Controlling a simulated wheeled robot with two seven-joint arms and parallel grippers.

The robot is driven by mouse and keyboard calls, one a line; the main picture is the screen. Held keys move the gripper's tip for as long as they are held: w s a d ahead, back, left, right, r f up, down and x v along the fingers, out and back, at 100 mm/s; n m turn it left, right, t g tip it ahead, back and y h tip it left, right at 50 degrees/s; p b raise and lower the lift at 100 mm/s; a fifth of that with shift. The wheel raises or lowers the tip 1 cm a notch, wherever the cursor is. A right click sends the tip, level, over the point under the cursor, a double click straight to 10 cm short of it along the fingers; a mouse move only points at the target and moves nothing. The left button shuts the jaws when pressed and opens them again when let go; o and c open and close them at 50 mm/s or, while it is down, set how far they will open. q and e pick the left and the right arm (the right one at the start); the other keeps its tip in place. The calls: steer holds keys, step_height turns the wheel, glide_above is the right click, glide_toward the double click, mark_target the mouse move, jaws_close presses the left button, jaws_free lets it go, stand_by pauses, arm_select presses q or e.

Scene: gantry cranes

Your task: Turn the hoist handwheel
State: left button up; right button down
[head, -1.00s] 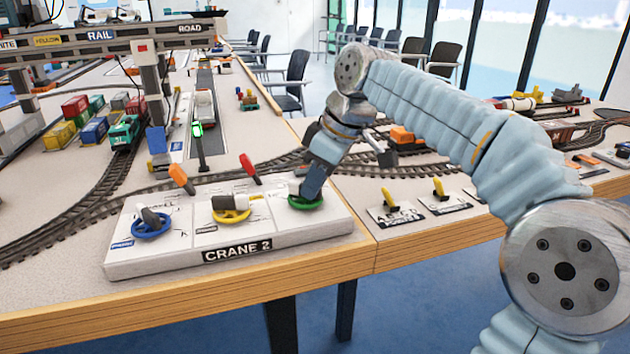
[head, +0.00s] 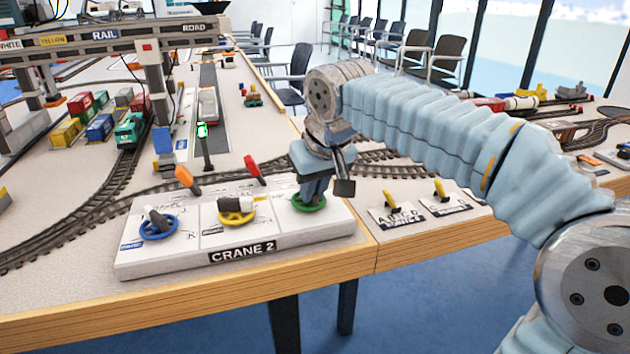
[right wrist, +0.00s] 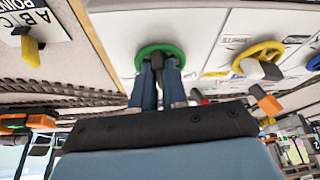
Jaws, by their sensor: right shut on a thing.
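The white CRANE 2 control box (head: 160,265) sits at the table's front edge with three handwheels in a row. The blue handwheel (head: 157,236) is left, the yellow handwheel (head: 236,216) is in the middle, and the green handwheel (head: 309,209) is right. I cannot read which one is marked hoist. My right gripper (head: 311,194) points down at the green wheel. In the right wrist view its fingers (right wrist: 158,68) are shut on the dark handle over the green wheel (right wrist: 140,57). The fingers hide part of the wheel. My left gripper is out of view.
An orange lever (head: 187,180) and a red lever (head: 255,169) stand up along the box's back. A green-lit signal (head: 203,133) and railway track run behind it. Small yellow-lever panels (head: 391,207) lie to the right. The gantry (head: 110,40) stands at the back left.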

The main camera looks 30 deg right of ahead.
steer(key=shift+a+m, duration=0.1)
steer(key=shift+m, duration=0.6)
steer(key=shift+h, duration=0.3)
steer(key=c, duration=1.2)
jaws_free()
steer(key=shift+o, duration=0.2)
steer(key=shift+r, duration=0.1)
steer(key=p+v, duration=0.2)
steer(key=v, duration=1.1)
steer(key=shift+r+p, duration=0.3)
steer(key=shift+p, duration=0.1)
